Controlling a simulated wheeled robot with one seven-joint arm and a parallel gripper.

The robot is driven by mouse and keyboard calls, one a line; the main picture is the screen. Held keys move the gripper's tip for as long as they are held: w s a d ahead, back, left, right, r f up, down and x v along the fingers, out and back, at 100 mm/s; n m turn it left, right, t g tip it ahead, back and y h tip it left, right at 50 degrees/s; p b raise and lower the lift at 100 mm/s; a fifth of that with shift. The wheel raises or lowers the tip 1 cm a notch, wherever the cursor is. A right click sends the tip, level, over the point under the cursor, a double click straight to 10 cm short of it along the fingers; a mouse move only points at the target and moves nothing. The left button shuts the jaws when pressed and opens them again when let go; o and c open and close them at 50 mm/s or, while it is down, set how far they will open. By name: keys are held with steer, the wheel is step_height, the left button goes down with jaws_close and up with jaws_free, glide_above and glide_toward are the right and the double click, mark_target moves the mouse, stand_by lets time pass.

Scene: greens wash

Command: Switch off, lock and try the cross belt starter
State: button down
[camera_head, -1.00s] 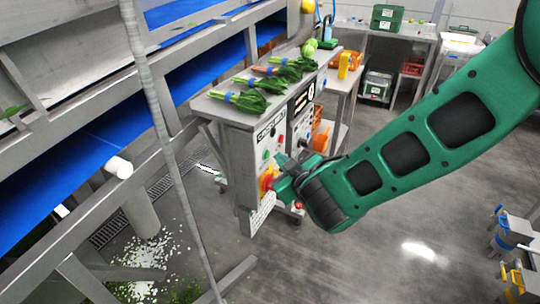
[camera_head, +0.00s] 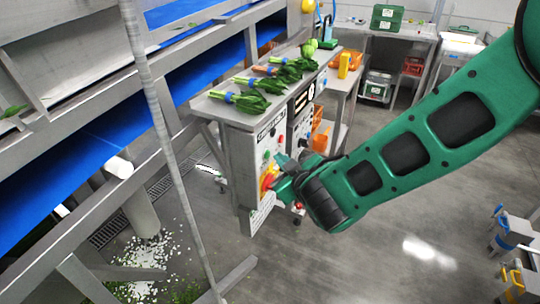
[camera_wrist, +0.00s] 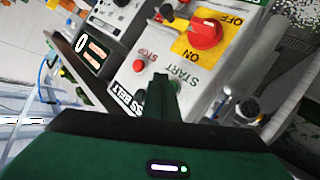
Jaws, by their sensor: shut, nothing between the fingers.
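The cross belt starter (camera_head: 243,165) is a grey box on the near end of the bench. Its face carries a red rotary switch (camera_wrist: 192,28) on a yellow plate marked OFF and ON, seen in the wrist view. The switch (camera_head: 267,178) also shows in the head view, partly behind my gripper. A red STOP button (camera_wrist: 138,65) and the START lettering (camera_wrist: 185,75) are beside it. My gripper (camera_wrist: 160,88) is shut and empty, its fingers in front of the panel near START and the belt label. I cannot tell whether they touch it. No padlock is identifiable.
Another control panel (camera_wrist: 95,50) adjoins the starter. Bundles of greens (camera_head: 240,100) lie on the bench top above. A blue conveyor (camera_head: 110,140) and a slanting pole (camera_head: 170,150) stand left. Open floor (camera_head: 380,245) lies to the right.

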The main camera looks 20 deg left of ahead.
steer(key=shift+a, duration=0.1)
steer(key=shift+s+a, duration=0.1)
steer(key=shift+a, duration=0.3)
steer(key=shift+a, duration=0.4)
stand_by(0.8)
steer(key=shift+d, duration=0.85)
steer(key=shift+d, duration=0.1)
steer(key=d, duration=0.5)
steer(key=shift+s, duration=0.15)
stand_by(0.9)
